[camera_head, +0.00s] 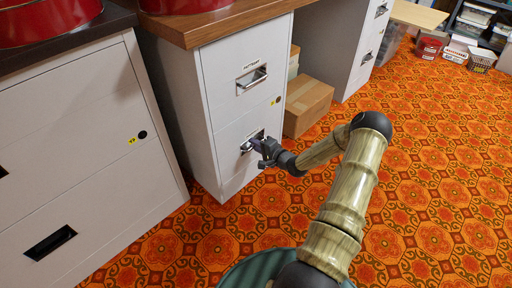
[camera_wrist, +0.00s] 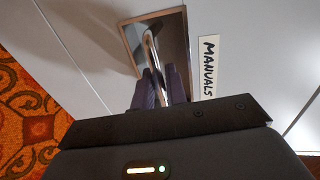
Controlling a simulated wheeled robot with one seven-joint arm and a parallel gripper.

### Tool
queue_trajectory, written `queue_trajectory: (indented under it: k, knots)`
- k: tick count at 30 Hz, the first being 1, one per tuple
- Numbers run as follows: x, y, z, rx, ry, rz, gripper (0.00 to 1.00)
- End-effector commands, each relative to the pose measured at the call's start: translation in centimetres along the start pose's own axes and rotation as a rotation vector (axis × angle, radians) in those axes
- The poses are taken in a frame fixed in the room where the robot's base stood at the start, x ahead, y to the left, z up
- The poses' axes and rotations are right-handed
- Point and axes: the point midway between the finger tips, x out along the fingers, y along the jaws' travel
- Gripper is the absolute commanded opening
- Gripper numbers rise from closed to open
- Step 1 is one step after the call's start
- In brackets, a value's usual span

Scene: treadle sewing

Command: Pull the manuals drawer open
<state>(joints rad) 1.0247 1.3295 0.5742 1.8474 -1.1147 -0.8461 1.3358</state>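The manuals drawer (camera_head: 228,152) is the lower drawer of the white filing cabinet in the head view, and its front looks flush with the cabinet. In the wrist view its MANUALS label (camera_wrist: 209,66) is right of the recessed metal handle (camera_wrist: 150,45). My gripper (camera_head: 259,146) is at this handle, partly hiding it in the head view. In the wrist view, the two dark fingers of my gripper (camera_wrist: 161,78) stand on either side of the handle bar, close against it with no clear gap, so it looks shut on the bar.
The upper drawer (camera_head: 245,85) is shut. A cardboard box (camera_head: 308,105) stands on the floor right of the cabinet. Another light cabinet (camera_head: 85,140) stands close on the left. The patterned orange floor (camera_head: 440,180) in front and right is clear.

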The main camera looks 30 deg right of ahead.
Motion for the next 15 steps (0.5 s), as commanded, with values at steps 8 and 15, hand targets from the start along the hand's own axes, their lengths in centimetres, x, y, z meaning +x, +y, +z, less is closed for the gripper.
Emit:
queue_trajectory:
  k: [8,15]
  knots:
    - [-0.08,-0.04,-0.05,0.0,0.001,0.0,0.0]
    - [-0.22,-0.04,-0.08,0.0,0.001,0.0,0.0]
